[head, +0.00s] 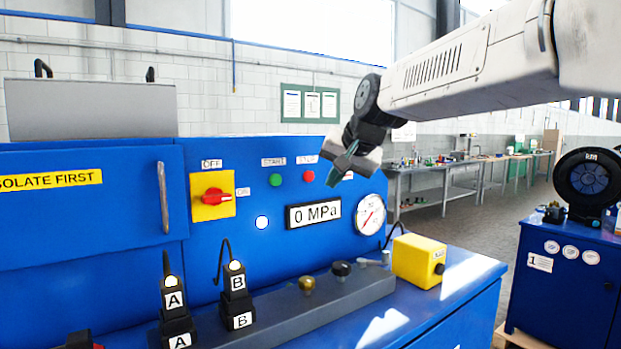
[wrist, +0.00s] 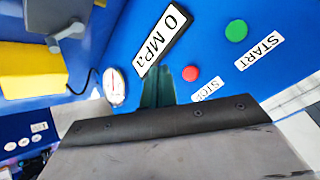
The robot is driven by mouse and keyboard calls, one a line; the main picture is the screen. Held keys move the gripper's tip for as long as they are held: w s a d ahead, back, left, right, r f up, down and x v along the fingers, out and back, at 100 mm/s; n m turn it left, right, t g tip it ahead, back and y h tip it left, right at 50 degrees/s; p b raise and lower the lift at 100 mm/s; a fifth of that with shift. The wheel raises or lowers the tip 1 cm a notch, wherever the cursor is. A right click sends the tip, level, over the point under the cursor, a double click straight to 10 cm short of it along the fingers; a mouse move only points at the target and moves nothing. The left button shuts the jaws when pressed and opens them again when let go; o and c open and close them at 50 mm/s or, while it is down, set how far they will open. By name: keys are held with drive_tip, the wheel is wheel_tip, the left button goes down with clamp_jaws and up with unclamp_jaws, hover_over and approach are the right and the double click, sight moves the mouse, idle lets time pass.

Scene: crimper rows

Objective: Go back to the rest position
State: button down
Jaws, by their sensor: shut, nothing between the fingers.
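My gripper (head: 341,174) is shut and empty. In the head view it hangs in front of the upper right of the blue control panel (head: 258,251), just right of the red stop button (head: 307,176) and above the gauge. In the wrist view its fingers (wrist: 158,88) point at the panel between the 0 MPa display (wrist: 166,37) and the red button (wrist: 190,73). I cannot tell whether the fingertips touch the panel. The green start button (head: 275,179) is left of the red one. The display reads 0 MPa. My arm reaches in from the upper right.
The round gauge (head: 370,215) is on the panel below my gripper. A red rotary switch on a yellow plate (head: 212,195) is left. A yellow box (head: 419,261) and connectors A (head: 174,299) and B (head: 237,281) stand on the ledge. A blue cabinet (head: 567,282) stands right, across open floor.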

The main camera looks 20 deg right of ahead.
idle(0.3)
drive_tip(key=s+f+n+g, duration=0.1)
drive_tip(key=s+f+g, duration=0.1)
drive_tip(key=s+f, duration=0.5)
drive_tip(key=s+d+f+n+g+h, duration=0.1)
drive_tip(key=s+f, duration=0.6)
drive_tip(key=s, duration=1)
drive_tip(key=s+d+f+n+g, duration=0.1)
drive_tip(key=s+f+n+g, duration=0.2)
drive_tip(key=s+f, duration=0.4)
drive_tip(key=s+g, duration=0.1)
drive_tip(key=s, duration=0.4)
drive_tip(key=shift+d+f+h, duration=0.15)
drive_tip(key=shift+d+h, duration=0.05)
drive_tip(key=shift+h, duration=0.2)
